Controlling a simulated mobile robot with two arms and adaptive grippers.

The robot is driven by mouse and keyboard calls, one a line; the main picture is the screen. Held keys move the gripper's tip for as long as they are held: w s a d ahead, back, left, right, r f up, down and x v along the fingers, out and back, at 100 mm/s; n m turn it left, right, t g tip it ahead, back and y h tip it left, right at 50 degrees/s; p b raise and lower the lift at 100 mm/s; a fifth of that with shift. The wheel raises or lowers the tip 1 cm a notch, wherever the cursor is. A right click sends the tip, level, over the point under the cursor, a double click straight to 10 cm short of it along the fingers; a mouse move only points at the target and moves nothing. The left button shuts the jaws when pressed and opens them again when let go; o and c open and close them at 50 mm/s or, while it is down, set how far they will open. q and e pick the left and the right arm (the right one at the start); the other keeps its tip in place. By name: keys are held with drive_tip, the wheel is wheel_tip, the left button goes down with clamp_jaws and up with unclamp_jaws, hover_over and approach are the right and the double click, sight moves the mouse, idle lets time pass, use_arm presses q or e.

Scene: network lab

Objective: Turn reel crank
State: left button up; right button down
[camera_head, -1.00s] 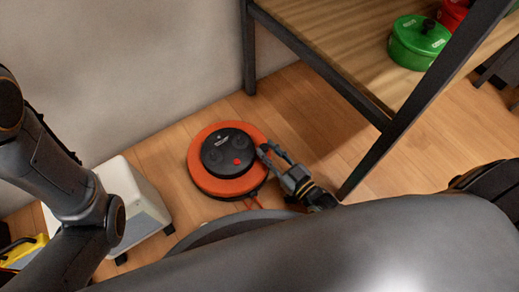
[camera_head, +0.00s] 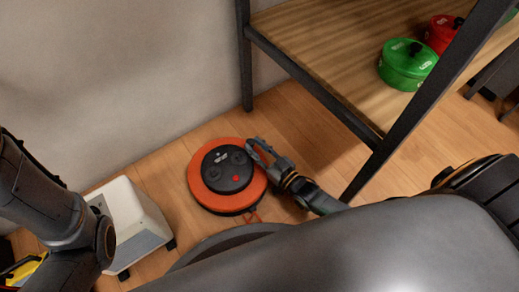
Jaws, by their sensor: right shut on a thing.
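The reel (camera_head: 207,196) lies flat on the wooden floor. It is an orange disc with a black round centre (camera_head: 222,182) and a small red dot. My right gripper (camera_head: 256,153) is at the reel's upper right rim, its fingers closed there on the reel crank. The crank itself is hidden behind the fingers and cannot be made out. My left arm comes in at the left edge; its gripper is out of view.
A white box (camera_head: 136,221) stands left of the reel. A yellow object (camera_head: 24,272) is at lower left.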

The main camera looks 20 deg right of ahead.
drive_tip(key=shift+w+d+h, duration=0.15)
drive_tip(key=shift+w+d, duration=0.15)
drive_tip(key=shift+d, duration=0.25)
drive_tip(key=shift+w+d+h, duration=0.15)
drive_tip(key=shift+w+d, duration=0.15)
drive_tip(key=shift+d, duration=0.25)
drive_tip(key=c, duration=1.1)
unclamp_jaws()
drive_tip(key=shift+d+f, duration=0.1)
drive_tip(key=shift+d, duration=0.05)
drive_tip(key=shift+o, duration=0.2)
drive_tip(key=v, duration=1.2)
drive_tip(key=shift+s+a, duration=0.15)
drive_tip(key=shift+a, duration=0.05)
